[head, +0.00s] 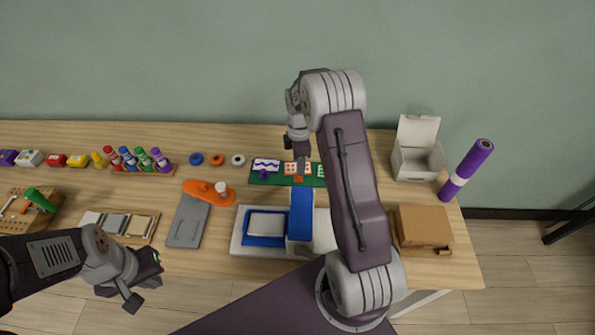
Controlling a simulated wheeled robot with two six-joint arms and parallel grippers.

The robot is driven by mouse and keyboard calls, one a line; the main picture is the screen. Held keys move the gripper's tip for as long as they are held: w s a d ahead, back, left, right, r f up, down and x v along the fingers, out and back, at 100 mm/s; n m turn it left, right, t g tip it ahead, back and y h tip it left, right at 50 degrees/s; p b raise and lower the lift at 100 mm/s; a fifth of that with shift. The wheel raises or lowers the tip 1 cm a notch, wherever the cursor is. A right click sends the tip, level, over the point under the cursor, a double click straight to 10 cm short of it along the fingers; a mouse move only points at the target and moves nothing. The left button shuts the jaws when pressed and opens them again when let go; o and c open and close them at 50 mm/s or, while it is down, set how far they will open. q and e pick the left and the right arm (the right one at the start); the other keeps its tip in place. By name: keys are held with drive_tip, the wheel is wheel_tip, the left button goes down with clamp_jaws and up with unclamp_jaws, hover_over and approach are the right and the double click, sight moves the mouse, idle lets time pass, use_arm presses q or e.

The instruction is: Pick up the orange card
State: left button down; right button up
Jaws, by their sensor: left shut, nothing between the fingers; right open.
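The orange card (290,168) is white with orange marks and lies on a green mat (284,181) at the middle back of the table. My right gripper (300,160) points down over the card and hides part of it; I cannot tell if it touches. It is open. A card with a purple zigzag (266,164) lies to the left, and a card with green marks (321,170) is partly hidden by my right arm. My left gripper (140,288) is shut and empty at the front left.
A blue and white press (239,239) stands in front of the mat, with a grey board (188,222) to its left. A white open box (418,160), a purple roll (468,168) and a cardboard box (421,228) are at right. Several marker bottles (128,158) stand at back left.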

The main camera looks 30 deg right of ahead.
drive_tip(key=f, duration=0.4)
drive_tip(key=shift+s+a+f, duration=0.15)
drive_tip(key=shift+s+a, duration=0.15)
drive_tip(key=shift+s, duration=0.1)
drive_tip(key=shift+w+f, duration=0.15)
drive_tip(key=shift+f, duration=0.25)
drive_tip(key=shift+r, duration=0.1)
clamp_jaws()
